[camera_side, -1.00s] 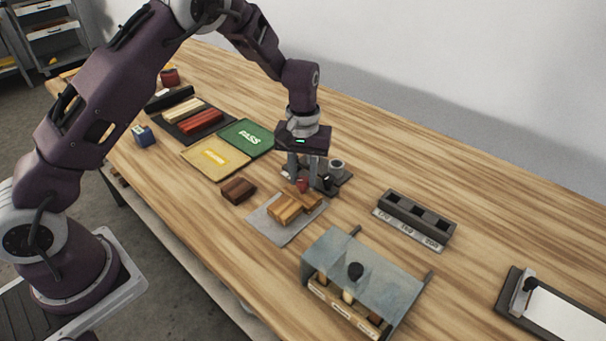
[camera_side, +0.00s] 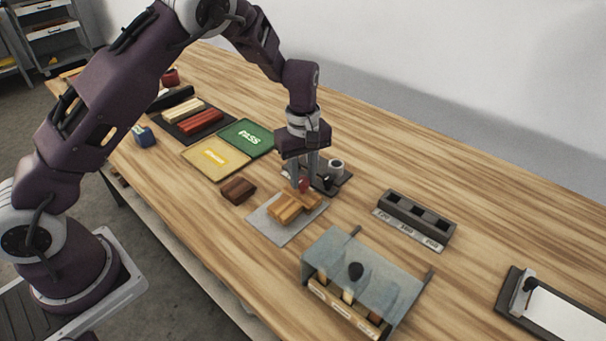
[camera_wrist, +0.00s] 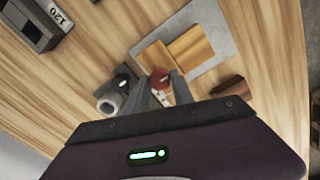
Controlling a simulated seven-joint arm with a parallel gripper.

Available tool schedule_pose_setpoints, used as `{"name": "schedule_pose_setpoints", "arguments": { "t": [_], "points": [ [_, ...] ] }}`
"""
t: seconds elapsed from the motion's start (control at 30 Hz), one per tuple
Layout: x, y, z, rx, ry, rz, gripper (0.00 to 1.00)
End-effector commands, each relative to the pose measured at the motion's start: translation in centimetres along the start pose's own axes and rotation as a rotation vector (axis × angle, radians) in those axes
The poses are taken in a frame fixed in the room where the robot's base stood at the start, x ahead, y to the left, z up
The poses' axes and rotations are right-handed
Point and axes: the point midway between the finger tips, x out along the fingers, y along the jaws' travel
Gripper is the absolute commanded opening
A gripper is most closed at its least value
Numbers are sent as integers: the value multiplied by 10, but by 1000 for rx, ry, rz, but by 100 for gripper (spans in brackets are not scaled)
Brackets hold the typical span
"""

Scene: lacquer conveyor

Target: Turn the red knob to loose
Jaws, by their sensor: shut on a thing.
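The red knob (camera_side: 304,184) sits low at the near side of a dark fixture (camera_side: 342,178), beside a pale wooden piece (camera_side: 290,207). In the wrist view the red knob (camera_wrist: 160,78) shows between the two grey fingers. My gripper (camera_side: 304,177) points down with its fingertips at the knob and is shut on it. The same gripper (camera_wrist: 162,84) shows in the wrist view, its fingers on either side of the knob. The fingers hide part of the knob, and I cannot read any marking for loose or tight.
The wooden piece lies on a grey plate (camera_side: 272,229). A grey cup (camera_side: 336,167) stands close behind my gripper. A brown block (camera_side: 238,190), a green PASS mat (camera_side: 246,138), a slotted holder (camera_side: 414,220) and a blue-grey covered box (camera_side: 365,276) stand around.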

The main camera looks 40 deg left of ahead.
Motion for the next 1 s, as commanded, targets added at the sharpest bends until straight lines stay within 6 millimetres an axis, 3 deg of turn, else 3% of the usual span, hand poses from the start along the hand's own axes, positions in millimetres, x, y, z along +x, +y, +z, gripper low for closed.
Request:
{"name": "schedule_pose_setpoints", "arguments": {
  "t": [0.53,0.57,0.63,1.0],
  "points": [
    [-1,1,0,-20,0,3,0],
    [-1,1,0,-20,0,3,35],
    [-1,1,0,-20,0,3,49],
    [-7,1,0,-18,1,4,51]
  ]
}}
